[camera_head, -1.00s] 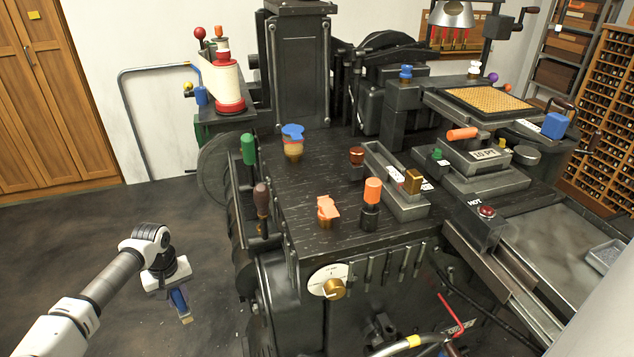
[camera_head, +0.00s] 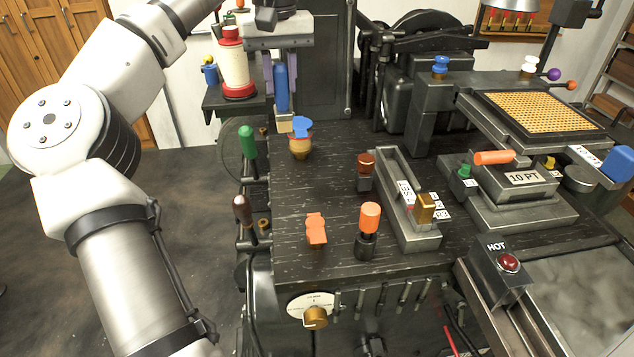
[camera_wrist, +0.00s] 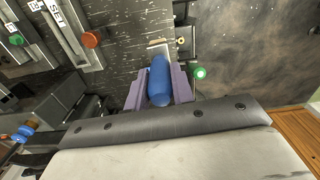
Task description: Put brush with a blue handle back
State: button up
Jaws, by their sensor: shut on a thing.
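The brush with a blue handle (camera_head: 282,88) hangs upright, bristles down, in my gripper (camera_head: 281,78). My gripper's purple fingers are shut on the handle, which also shows between them in the wrist view (camera_wrist: 160,82). I cannot tell whether the bristles touch anything. A green-handled tool (camera_head: 248,141) and a brown-handled tool (camera_head: 242,209) stand along the worktop's left edge.
A small brass piece (camera_head: 264,226) sits by the brown handle. Orange-topped items (camera_head: 370,218) and a metal tray (camera_head: 405,190) occupy the front and middle. The worktop's left middle is clear.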

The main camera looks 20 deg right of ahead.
jog(key=s+d+r, duration=0.3)
jog(key=r, duration=0.1)
notch_tip(320, 180, down, 20)
jog(key=shift+r+m+p, duration=0.25)
jog(key=shift+m+p, duration=0.05)
jog(key=shift+w, duration=0.1)
jog(key=shift+f, duration=0.25)
jog(key=o, duration=1)
jog(key=shift+r, duration=0.15)
